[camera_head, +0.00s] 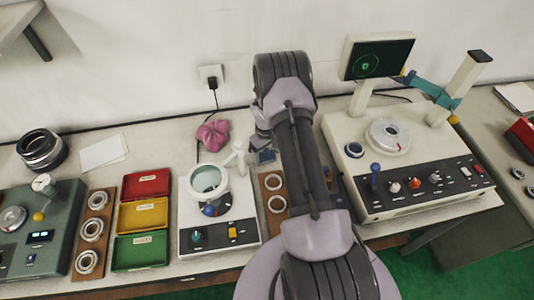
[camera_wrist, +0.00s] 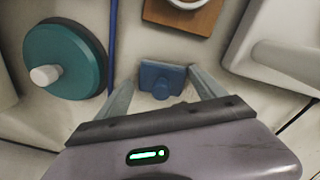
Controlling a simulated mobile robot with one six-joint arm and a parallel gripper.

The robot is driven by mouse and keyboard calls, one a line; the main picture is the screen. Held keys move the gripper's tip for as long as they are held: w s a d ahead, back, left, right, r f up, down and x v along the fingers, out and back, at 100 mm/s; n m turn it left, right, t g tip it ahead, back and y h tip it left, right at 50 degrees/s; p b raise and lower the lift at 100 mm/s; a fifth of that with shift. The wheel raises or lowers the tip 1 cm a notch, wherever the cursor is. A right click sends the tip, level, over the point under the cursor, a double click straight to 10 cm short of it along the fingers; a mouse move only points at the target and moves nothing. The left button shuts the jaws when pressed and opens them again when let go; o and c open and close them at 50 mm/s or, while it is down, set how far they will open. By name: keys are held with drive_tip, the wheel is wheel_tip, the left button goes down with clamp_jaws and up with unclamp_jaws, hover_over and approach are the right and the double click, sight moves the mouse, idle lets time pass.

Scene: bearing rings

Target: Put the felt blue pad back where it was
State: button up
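The blue pad (camera_wrist: 162,76) is a small dark blue block with a round knob on its near side. In the wrist view it lies on the pale bench top just ahead of my gripper (camera_wrist: 161,76). The two grey fingers are spread, one to each side of the pad, with nothing visibly clamped. Whether the fingertips reach down to the pad's height I cannot tell.
In the wrist view a teal disc with a pale knob (camera_wrist: 80,62) and a blue rod (camera_wrist: 112,40) lie left; a wooden ring board (camera_wrist: 193,21) is above. In the head view, a pink cloth (camera_head: 213,135) and a white gauge device (camera_head: 218,237) stand left, a screen machine (camera_head: 430,195) right.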

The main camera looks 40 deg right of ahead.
drive_tip(key=shift+s+a+f, duration=0.3)
drive_tip(key=shift+f, duration=0.05)
drive_tip(key=shift+r+p, duration=0.5)
drive_tip(key=shift+p, duration=0.35)
wheel_tip(320, 180, up, 18)
drive_tip(key=p, duration=0.3)
wheel_tip(320, 180, up, 8)
drive_tip(key=t, duration=0.1)
hover_over(265, 151)
drive_tip(key=a, duration=0.4)
drive_tip(key=s+a+r+m+t, duration=0.2)
drive_tip(key=s+a+r, duration=0.3)
drive_tip(key=a+r, duration=0.75)
drive_tip(key=s+a+r+m+t+y, duration=0.1)
drive_tip(key=s+a+r, duration=0.3)
drive_tip(key=s, duration=0.5)
drive_tip(key=s+a+r+m+t+y, duration=0.1)
drive_tip(key=s+a+r, duration=0.3)
drive_tip(key=s, duration=0.6)
drive_tip(key=a, duration=0.2)
drive_tip(key=shift+a+m+t, duration=0.3)
drive_tip(key=shift+a+t, duration=0.1)
